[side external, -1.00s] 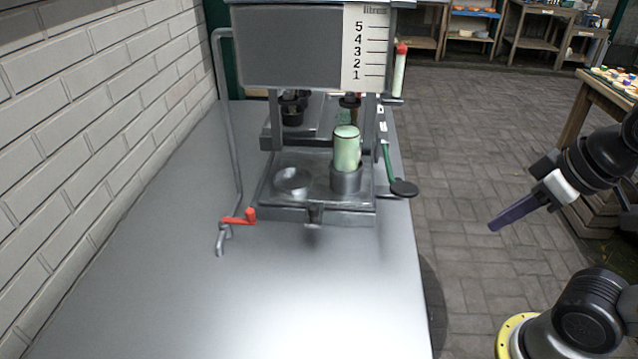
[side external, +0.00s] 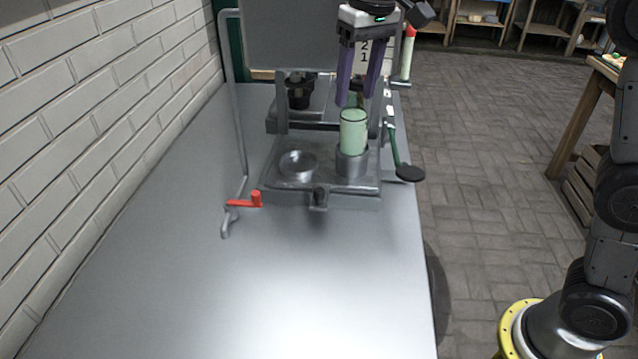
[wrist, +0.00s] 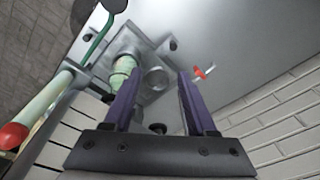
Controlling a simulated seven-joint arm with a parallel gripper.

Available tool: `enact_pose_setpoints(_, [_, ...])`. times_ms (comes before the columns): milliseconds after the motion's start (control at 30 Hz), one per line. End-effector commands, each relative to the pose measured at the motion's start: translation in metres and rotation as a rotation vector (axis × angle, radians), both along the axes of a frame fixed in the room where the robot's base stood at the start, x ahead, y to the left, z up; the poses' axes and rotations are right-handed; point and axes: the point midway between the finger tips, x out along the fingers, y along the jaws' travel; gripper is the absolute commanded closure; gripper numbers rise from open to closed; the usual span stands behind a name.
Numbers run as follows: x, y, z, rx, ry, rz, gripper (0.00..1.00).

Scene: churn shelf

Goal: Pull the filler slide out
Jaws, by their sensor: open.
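The filler slide (side external: 335,188) is a grey metal plate low on the filler, with a small dark knob (side external: 319,197) at its front edge. It carries an empty round cup seat (side external: 298,166) on the left and a seat holding a pale green cylinder (side external: 353,132) on the right. My gripper (side external: 355,99), with purple fingers, is open and empty, pointing down above the green cylinder in the side view. In the wrist view the gripper (wrist: 160,72) has the slide, the cylinder (wrist: 122,66) and the knob (wrist: 173,44) beyond its fingertips.
A grey tank with a litre scale (side external: 364,55) stands behind my gripper. A green lever with a black pad (side external: 410,173) is at the right. A pipe with a red tap (side external: 250,199) stands at the left, near the brick wall (side external: 100,120). The bench top (side external: 300,290) in front is clear.

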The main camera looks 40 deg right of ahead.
Motion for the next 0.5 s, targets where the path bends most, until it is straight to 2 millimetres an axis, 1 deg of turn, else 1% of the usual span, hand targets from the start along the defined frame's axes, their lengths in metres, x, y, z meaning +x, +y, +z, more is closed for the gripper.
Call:
enact_pose_setpoints(33, [0.014,0.01,-0.013,-0.005,0.025,0.015,0.43])
enact_pose_setpoints(100, [0.029,0.022,-0.028,-0.011,0.047,0.032,0.43])
enact_pose_setpoints(200, [0.039,0.034,-0.049,-0.02,0.082,0.051,0.43])
enact_pose_setpoints(300, [0.042,0.039,-0.065,-0.029,0.113,0.063,0.43])
enact_pose_setpoints(500, [0.041,0.043,-0.082,-0.032,0.122,0.071,0.43])
